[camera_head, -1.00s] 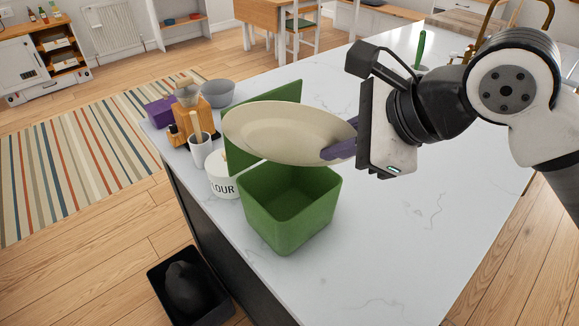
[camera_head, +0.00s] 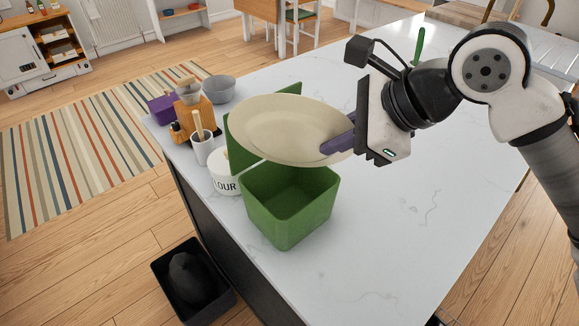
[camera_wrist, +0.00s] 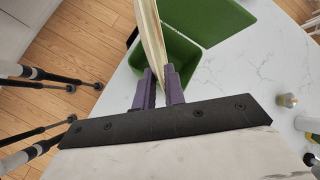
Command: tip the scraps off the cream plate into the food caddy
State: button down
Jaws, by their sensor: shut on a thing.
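The cream plate (camera_head: 285,130) is in my gripper (camera_head: 338,143), which is shut on its right rim. The plate is held above the food caddy, tilted, with its upper face turned toward the head camera. That face looks bare; I see no scraps on it. The green food caddy (camera_head: 290,215) stands open on the counter below the plate, its visible inside empty, and its green lid (camera_head: 236,138) stands up behind it. In the wrist view the plate (camera_wrist: 149,40) shows edge-on between the purple fingers (camera_wrist: 160,88), with the caddy (camera_wrist: 182,62) below.
A flour jar (camera_head: 224,178), a white utensil pot (camera_head: 202,150), a wooden block (camera_head: 205,120) and a grey bowl (camera_head: 219,88) stand left of the caddy. A black bin (camera_head: 193,285) is on the floor. The counter (camera_head: 400,230) right of the caddy is clear.

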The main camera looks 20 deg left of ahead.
jog(key=shift+w+r, duration=0.1)
jog(key=shift+r, duration=0.05)
jog(key=shift+m+g, duration=0.3)
jog(key=shift+g, duration=0.6)
jog(key=shift+w+a+r, duration=0.1)
jog(key=shift+w+r, duration=0.4)
jog(key=shift+r, duration=0.35)
jog(key=shift+w+a+r, duration=0.1)
jog(key=shift+w+r, duration=0.45)
jog(key=shift+r, duration=0.3)
jog(key=shift+w+r, duration=0.5)
jog(key=shift+r, duration=0.35)
jog(key=shift+r, duration=0.1)
jog(key=shift+w+a+r+m+g, duration=0.15)
jog(key=shift+w+r+m+g, duration=0.45)
jog(key=shift+w+r+g, duration=0.95)
jog(key=shift+w+a+f+m+g, duration=0.15)
jog(key=shift+w+g, duration=0.15)
jog(key=shift+w, duration=0.25)
jog(key=shift+w+d+f+m+g, duration=0.15)
jog(key=shift+w+g, duration=0.1)
jog(key=shift+w, duration=0.25)
jog(key=shift+a, duration=0.1)
